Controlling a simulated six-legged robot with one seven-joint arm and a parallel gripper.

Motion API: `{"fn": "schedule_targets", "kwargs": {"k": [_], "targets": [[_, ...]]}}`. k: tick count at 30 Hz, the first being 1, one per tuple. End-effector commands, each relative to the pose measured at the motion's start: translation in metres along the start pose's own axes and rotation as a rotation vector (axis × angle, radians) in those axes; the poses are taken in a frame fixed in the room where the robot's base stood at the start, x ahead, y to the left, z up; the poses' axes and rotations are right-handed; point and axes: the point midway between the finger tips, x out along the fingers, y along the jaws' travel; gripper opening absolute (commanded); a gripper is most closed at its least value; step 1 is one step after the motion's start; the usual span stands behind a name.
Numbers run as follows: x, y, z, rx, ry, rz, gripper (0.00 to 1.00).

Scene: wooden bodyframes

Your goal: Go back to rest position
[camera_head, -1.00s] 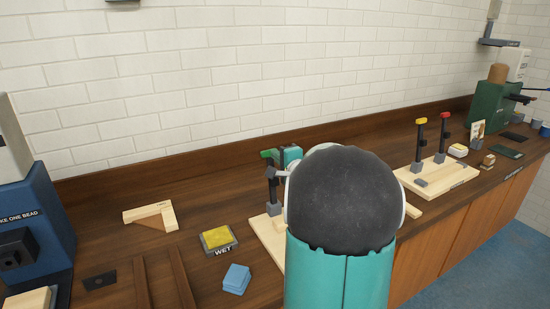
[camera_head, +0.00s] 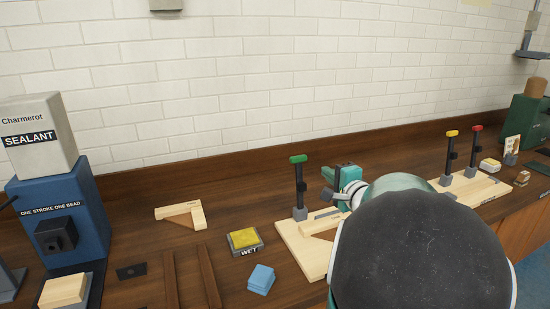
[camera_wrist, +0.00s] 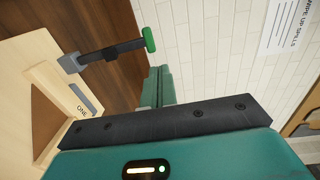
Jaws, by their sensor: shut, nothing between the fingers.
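My gripper (camera_head: 343,180) is shut and empty, held over the bench just right of the green-topped clamp (camera_head: 299,188). Its teal fingers (camera_wrist: 160,84) are together in the wrist view, with nothing between them. The clamp also shows in the wrist view (camera_wrist: 110,50), apart from the fingers. Below it is a pale wooden board (camera_head: 300,256) with a wooden frame corner on it, partly hidden by my arm. My arm fills the lower right of the head view.
A blue sealant machine (camera_head: 64,222) stands at the left. A wet sponge tray (camera_head: 244,242), blue cloths (camera_head: 261,279) and a wooden corner piece (camera_head: 181,215) lie on the bench. A second board with yellow-topped (camera_head: 450,158) and red-topped (camera_head: 474,152) clamps is at the right. A tiled wall is behind.

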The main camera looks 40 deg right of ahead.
Motion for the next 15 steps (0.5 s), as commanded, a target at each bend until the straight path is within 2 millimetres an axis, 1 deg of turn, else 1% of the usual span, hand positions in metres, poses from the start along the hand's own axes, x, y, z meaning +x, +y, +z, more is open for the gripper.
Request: {"fn": "schedule_targets", "kwargs": {"k": [5,8,11,14,15], "targets": [[-0.001,0.0,0.0,0.0,0.0,0.0,0.0],[0.0,-0.001,0.007,-0.006,-0.014,0.004,0.0],[0.002,-0.002,0.035,-0.029,-0.082,0.025,0.0],[0.003,-0.003,0.088,-0.083,-0.215,0.072,0.0],[0.001,-0.003,0.115,-0.114,-0.282,0.097,0.0]]}}
